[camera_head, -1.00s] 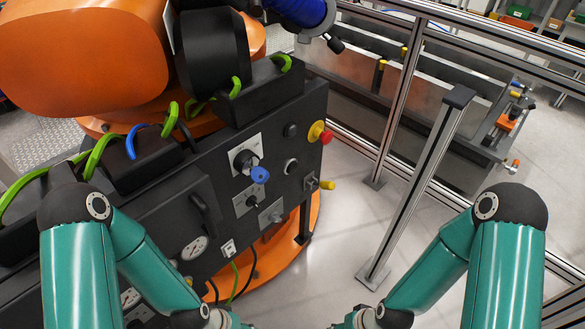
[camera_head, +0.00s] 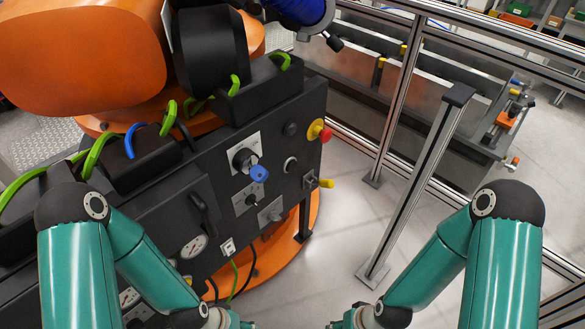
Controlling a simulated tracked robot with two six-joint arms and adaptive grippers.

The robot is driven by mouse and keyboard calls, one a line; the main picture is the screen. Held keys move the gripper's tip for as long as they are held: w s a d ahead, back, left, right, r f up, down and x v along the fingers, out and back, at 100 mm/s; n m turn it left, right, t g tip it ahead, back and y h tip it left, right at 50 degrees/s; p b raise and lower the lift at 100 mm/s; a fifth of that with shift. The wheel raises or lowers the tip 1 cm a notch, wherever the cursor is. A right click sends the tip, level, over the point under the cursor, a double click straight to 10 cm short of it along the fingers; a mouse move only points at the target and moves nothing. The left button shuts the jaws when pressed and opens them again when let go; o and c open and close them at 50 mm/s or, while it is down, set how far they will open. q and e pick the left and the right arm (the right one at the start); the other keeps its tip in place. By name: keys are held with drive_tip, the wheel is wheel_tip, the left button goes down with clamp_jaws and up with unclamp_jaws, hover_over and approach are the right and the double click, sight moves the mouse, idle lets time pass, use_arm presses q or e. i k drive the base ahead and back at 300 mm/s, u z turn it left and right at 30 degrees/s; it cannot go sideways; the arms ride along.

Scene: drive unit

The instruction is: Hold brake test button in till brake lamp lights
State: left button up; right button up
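The black drive unit panel (camera_head: 225,180) stands at left centre, its face turned to the right. It carries a red knob on a yellow disc (camera_head: 321,131), a dark round fitting (camera_head: 291,129), and a ringed round fitting (camera_head: 290,165). Below are a black rotary switch with a blue part (camera_head: 251,163), a small toggle (camera_head: 251,200) and a silver plate (camera_head: 271,212). No labels are readable, so I cannot tell which is the brake test button or brake lamp. No lit lamp is evident. Both my arms reach down to the bottom edge; both grippers are outside the picture.
Aluminium fence posts (camera_head: 420,185) and rails stand right of the unit. A large orange robot body (camera_head: 80,55) and green cables (camera_head: 95,152) sit above the unit. A gauge (camera_head: 193,246) and handle (camera_head: 200,210) are on the panel. Grey floor (camera_head: 340,225) lies open between.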

sight(291, 166)
drive_tip(key=z, duration=2.25)
drive_tip(key=i, duration=0.15)
drive_tip(key=u, duration=3.95)
drive_tip(key=k, duration=1)
drive_tip(key=z, duration=0.8)
drive_tip(key=i, duration=1)
drive_tip(key=z, duration=0.05)
